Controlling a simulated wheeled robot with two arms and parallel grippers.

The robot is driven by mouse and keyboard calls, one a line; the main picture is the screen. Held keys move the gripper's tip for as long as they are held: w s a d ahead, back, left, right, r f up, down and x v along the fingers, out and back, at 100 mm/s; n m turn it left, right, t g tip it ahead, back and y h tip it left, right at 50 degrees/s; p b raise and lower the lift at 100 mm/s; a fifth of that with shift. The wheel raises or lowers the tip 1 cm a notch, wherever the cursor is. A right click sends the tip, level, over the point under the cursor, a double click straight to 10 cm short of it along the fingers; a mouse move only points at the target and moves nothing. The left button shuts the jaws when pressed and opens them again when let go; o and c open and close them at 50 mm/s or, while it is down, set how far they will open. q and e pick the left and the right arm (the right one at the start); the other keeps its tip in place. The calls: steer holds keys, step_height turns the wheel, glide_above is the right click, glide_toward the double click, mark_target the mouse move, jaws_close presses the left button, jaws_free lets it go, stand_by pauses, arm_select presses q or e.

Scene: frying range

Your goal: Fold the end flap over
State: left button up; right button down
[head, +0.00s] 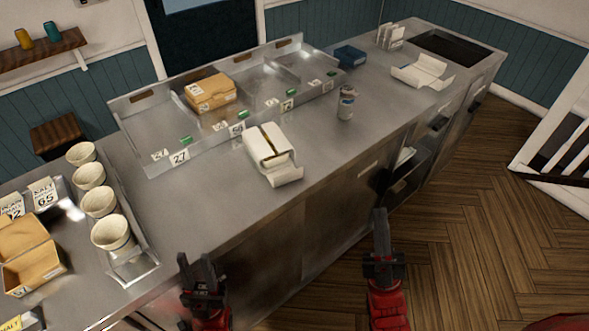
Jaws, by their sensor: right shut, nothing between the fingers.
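A white paper parcel (265,143) lies on the steel counter in the head view, with a dark-edged gap along its top. Its end flap (286,176) sticks out flat at the end nearest me, over the counter by the front edge. My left gripper (196,260) is in front of the counter, below and left of the parcel, with its two fingers apart and nothing seen between them. My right gripper (380,217) is shut and empty, right of the parcel and in front of the counter's front face. Neither gripper touches the parcel.
A partitioned steel tray (160,165) with a tan box (211,92) stands behind the parcel. A shaker (346,103) stands to the right, with an open white wrapper (423,72) further off. Paper cups (111,233) stand at left.

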steer(key=w+a+f+n+g+h, duration=0.1)
steer(key=w+n+g, duration=0.3)
steer(key=w, duration=0.1)
steer(key=n+g+h+b, duration=0.2)
steer(key=n+g+h, duration=0.1)
steer(key=n+g, duration=0.45)
glide_toward(290, 173)
steer(key=shift+m+g, duration=0.25)
steer(key=shift+m, duration=0.1)
steer(key=p+x, duration=0.2)
steer(key=x, duration=0.1)
steer(key=p+x, duration=0.1)
steer(key=x, duration=0.1)
steer(key=shift+w+a+r, duration=0.15)
steer(key=shift+r, duration=0.15)
steer(key=shift+w+a+f, duration=0.1)
steer(key=shift+w+a, duration=0.15)
steer(key=shift+w, duration=0.4)
